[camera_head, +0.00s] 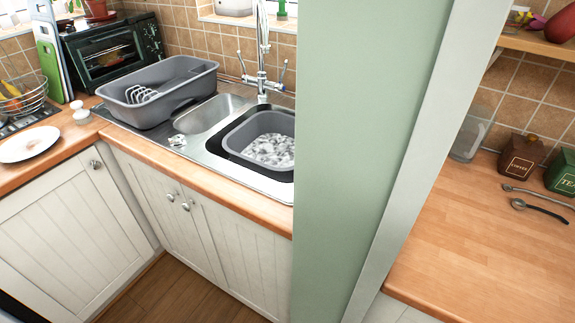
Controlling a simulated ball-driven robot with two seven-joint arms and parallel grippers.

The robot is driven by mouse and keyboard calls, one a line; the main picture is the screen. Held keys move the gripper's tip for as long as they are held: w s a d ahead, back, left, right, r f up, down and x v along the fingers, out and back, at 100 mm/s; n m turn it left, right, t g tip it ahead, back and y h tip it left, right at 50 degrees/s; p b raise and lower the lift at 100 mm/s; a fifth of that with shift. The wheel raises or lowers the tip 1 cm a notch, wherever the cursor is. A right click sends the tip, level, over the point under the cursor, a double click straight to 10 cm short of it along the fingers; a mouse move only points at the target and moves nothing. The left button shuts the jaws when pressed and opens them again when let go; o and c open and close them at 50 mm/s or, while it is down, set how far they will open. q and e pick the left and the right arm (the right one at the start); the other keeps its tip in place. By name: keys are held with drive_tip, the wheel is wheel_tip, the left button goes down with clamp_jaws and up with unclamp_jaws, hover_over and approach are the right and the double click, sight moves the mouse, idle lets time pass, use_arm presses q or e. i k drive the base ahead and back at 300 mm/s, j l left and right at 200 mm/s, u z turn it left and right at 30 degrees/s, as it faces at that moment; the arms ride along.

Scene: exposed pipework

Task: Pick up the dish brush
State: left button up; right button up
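I cannot make out a dish brush for certain in the head view. A grey basin (236,142) sits in the right sink bowl and holds foamy water (270,150). A small green item (282,8) on the window sill is cut by the top edge and too small to identify. Neither of my grippers is in view.
A pale green wall end (340,150) stands between the sink and the right wooden counter (480,235). That counter holds two spoons, dark canisters (522,157) and open room. A plate (28,144), toaster oven (105,55) and wire basket (30,99) are at left. The tap (262,50) rises behind the sink.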

sight(81, 116)
drive_tip(key=i+j+u, duration=0.25)
drive_tip(key=u, duration=1)
drive_tip(key=i+j+u, duration=0.15)
drive_tip(key=i, duration=0.1)
